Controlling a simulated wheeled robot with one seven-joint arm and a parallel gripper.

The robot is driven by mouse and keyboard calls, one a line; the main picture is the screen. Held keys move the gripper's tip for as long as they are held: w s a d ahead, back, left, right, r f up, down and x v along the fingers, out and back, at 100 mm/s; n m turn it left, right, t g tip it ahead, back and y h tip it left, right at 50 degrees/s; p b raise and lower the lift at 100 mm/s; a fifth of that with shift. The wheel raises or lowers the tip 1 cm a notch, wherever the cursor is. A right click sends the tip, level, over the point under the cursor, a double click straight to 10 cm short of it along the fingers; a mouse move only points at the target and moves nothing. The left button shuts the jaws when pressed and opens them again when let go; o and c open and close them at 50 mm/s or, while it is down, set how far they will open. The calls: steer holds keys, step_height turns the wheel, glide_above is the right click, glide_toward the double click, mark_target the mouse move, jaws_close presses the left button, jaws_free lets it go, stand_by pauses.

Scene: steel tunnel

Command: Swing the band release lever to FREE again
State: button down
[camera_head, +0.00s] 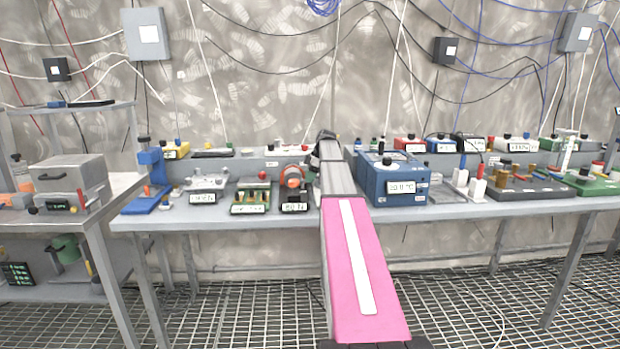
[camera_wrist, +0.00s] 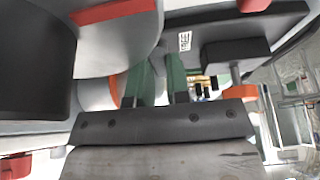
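The band device (camera_head: 292,178), with an orange disc or drum, stands on the bench just left of my arm behind an "8.0 N" display. In the wrist view a large grey rounded part with a red edge (camera_wrist: 115,12) fills the upper left. A dark block with a small white label (camera_wrist: 185,42) is at the top; its text is too small to read. In the head view my arm hides the gripper. I cannot make out the release lever.
A blue box with a display (camera_head: 393,178) stands close right of my arm. A green-based device (camera_head: 251,197) and a blue stand (camera_head: 150,178) are to the left. A raised shelf with several instruments runs behind.

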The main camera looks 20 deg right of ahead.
steer(key=shift+s+m, duration=0.1)
steer(key=shift+m, duration=0.2)
steer(key=m, duration=0.1)
steer(key=m+t, duration=0.1)
steer(key=s+m, duration=0.1)
steer(key=shift+a+m+t+h, duration=0.3)
steer(key=m, duration=0.1)
steer(key=m+h, duration=0.1)
steer(key=m, duration=0.1)
steer(key=a+m+t, duration=0.1)
steer(key=shift+s+m, duration=0.3)
steer(key=shift+s, duration=0.1)
steer(key=m+h, duration=0.1)
steer(key=m, duration=0.1)
steer(key=a+m+h, duration=0.1)
steer(key=m, duration=0.1)
steer(key=shift+s+t, duration=0.15)
steer(key=shift+t, duration=0.15)
steer(key=m+h, duration=0.1)
steer(key=m, duration=0.1)
steer(key=a+m, duration=0.1)
steer(key=m, duration=0.2)
steer(key=shift+a+h, duration=0.1)
steer(key=shift+h, duration=0.3)
steer(key=c, duration=1.1)
jaws_free()
steer(key=shift+r, duration=0.15)
